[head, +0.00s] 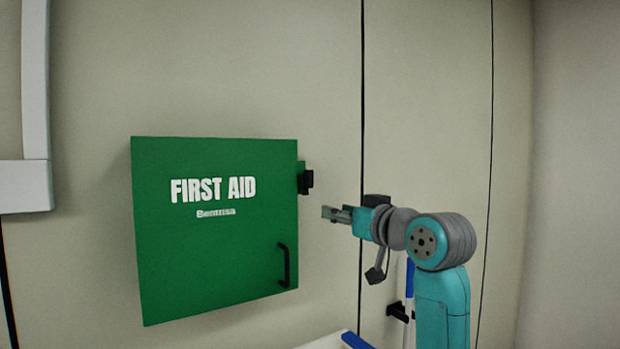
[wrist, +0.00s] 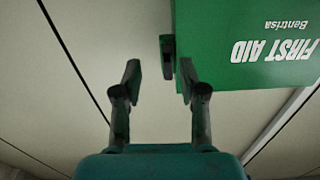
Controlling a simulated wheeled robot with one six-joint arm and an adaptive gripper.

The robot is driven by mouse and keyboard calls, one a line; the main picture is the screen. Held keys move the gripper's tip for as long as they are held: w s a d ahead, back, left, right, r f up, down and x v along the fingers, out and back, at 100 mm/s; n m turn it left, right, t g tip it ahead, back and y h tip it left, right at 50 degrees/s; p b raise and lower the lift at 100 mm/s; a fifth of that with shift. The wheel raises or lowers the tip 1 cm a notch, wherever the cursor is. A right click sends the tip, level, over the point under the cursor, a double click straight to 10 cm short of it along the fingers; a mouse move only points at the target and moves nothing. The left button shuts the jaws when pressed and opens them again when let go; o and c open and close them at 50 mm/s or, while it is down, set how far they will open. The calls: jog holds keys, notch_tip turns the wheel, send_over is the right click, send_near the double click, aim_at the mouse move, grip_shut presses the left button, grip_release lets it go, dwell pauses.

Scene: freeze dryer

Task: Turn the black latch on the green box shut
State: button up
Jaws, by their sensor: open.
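The green first aid box (head: 210,250) is mounted on the wall at the left of the head view, its door looking closed or nearly so. The black latch (head: 306,181) sits on its right edge, near the top. In the wrist view the picture is upside down; the green box (wrist: 240,50) is at upper right and the black latch (wrist: 167,56) stands upright at its edge. My gripper (head: 328,213) is to the right of the box and a little below the latch. In the wrist view my gripper (wrist: 158,78) has its fingers apart and empty, with the latch beyond the gap between them.
A black handle (head: 285,265) is on the lower right of the box door. A black bracket (head: 398,311) with a blue and white rod is lower on the wall. A white surface with a blue edge (head: 356,341) is at the bottom. The wall around the latch is clear.

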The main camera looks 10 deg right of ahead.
send_near(312, 175)
jog(key=shift+n, duration=0.3)
jog(key=x, duration=1)
jog(key=shift+s, duration=0.1)
grip_shut()
